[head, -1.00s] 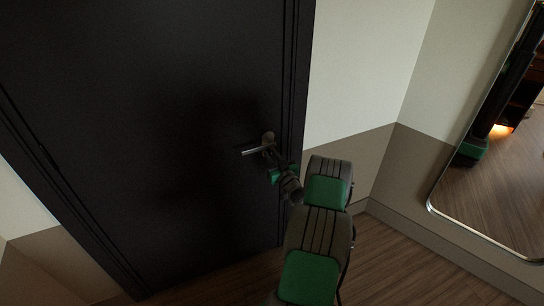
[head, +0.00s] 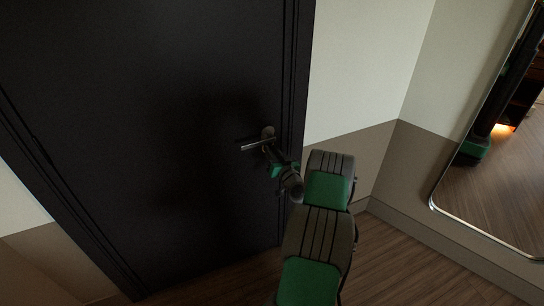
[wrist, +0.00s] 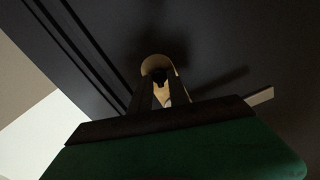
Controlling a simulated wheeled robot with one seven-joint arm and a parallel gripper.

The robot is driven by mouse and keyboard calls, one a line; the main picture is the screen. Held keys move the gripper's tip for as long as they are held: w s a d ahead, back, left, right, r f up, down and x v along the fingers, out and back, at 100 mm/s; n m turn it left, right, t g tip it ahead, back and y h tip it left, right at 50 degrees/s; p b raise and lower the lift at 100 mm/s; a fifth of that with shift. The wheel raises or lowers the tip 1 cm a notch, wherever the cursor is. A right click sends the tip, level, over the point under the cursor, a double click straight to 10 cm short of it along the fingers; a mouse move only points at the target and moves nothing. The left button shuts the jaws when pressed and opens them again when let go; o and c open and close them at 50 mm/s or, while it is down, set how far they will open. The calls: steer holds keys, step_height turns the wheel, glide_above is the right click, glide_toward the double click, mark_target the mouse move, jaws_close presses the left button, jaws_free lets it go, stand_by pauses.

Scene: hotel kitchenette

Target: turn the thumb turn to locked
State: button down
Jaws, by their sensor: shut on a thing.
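The dark door (head: 150,120) is shut in its frame. Its pale lock plate (head: 268,131) and lever handle (head: 252,146) sit near the right edge. The lever points left in the head view, about level. In the wrist view the rounded plate (wrist: 157,61) is above centre and the lever tip (wrist: 261,96) shows to the right. My gripper (wrist: 162,88) has its two fingers at the plate, shut on the small dark thumb turn (wrist: 160,75). The fingers hide much of the thumb turn, so its exact angle is unclear. In the head view my wrist hides it.
The door frame (head: 293,80) runs close to the right of the lock. A two-tone wall (head: 350,100) and a tall mirror (head: 500,190) stand farther right. Wood floor (head: 400,260) is clear below.

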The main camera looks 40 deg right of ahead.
steer(key=shift+d+f+m+b, duration=0.1)
steer(key=shift+m+b, duration=3.5)
steer(key=shift+m, duration=3.8)
steer(key=c, duration=1.3)
jaws_free()
steer(key=shift+o, duration=0.2)
steer(key=shift+s, duration=0.15)
steer(key=v, duration=0.7)
steer(key=shift+s+b, duration=0.3)
steer(key=shift+b, duration=0.15)
